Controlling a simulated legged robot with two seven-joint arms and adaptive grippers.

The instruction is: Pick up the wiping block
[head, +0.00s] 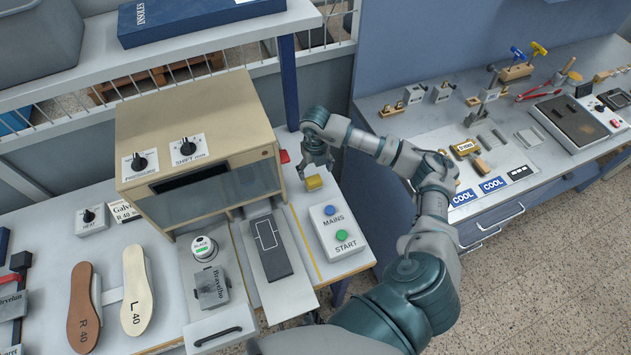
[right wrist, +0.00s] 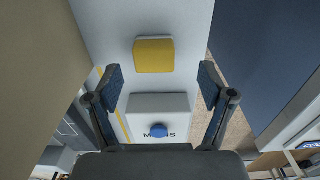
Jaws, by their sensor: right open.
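The wiping block looks to be the small yellow block (head: 314,183) on the white table, just behind the MAINS/START button box in the head view. It also shows in the right wrist view (right wrist: 154,55), lying flat ahead of the fingers. My right gripper (head: 316,168) is above and slightly behind the block in the head view. In the right wrist view the right gripper (right wrist: 160,82) is open and empty, its two fingers apart, with the block beyond the fingertips and centred between them. My left gripper is not in view.
The button box (head: 337,229) with blue and green buttons stands in front of the block. The beige stamping machine (head: 200,150) stands close on the left. A red item (head: 284,157) lies behind the block. A blue wall panel (right wrist: 265,60) is on the right.

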